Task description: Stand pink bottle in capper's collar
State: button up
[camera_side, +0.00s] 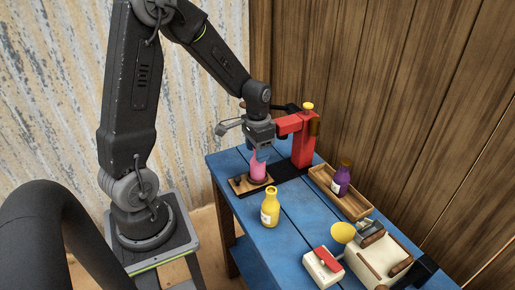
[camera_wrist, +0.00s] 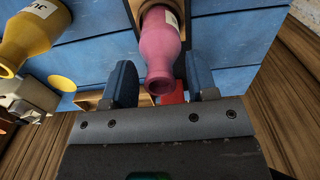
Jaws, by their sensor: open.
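The pink bottle (camera_side: 258,170) stands upright at the wooden base block (camera_side: 238,187) beside the red capper (camera_side: 303,145). Its lower end sits at a dark ring on the block, which looks like the collar; how deep it sits I cannot tell. In the wrist view the pink bottle (camera_wrist: 160,45) has its open mouth towards me and its foot near a brown ring at the top edge. My gripper (camera_wrist: 162,66) is open, with one blue finger on each side of the bottle's neck and visible gaps. In the side view my gripper (camera_side: 260,147) is just above the bottle.
A yellow bottle (camera_side: 270,208) stands in front of the block. A purple bottle (camera_side: 341,180) stands in a wooden tray (camera_side: 357,207). A yellow round thing (camera_side: 342,233), a red-and-white box (camera_side: 322,266) and a cream machine (camera_side: 372,265) crowd the near right. Blue tabletop is clear around the yellow bottle.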

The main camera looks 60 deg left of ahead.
jog(key=shift+r, duration=0.1)
notch_tip(320, 180, up, 11)
jog(key=s+d+r+t, duration=0.2)
jog(key=s+d+r, duration=0.1)
jog(key=s+d, duration=0.3)
jog(key=s+d+r+t, duration=0.3)
jog(key=s+d, duration=0.3)
jog(key=d, duration=0.3)
jog(key=shift+s+r+t, duration=0.25)
jog(key=shift+s+t, duration=0.05)
jog(key=shift+s, duration=0.05)
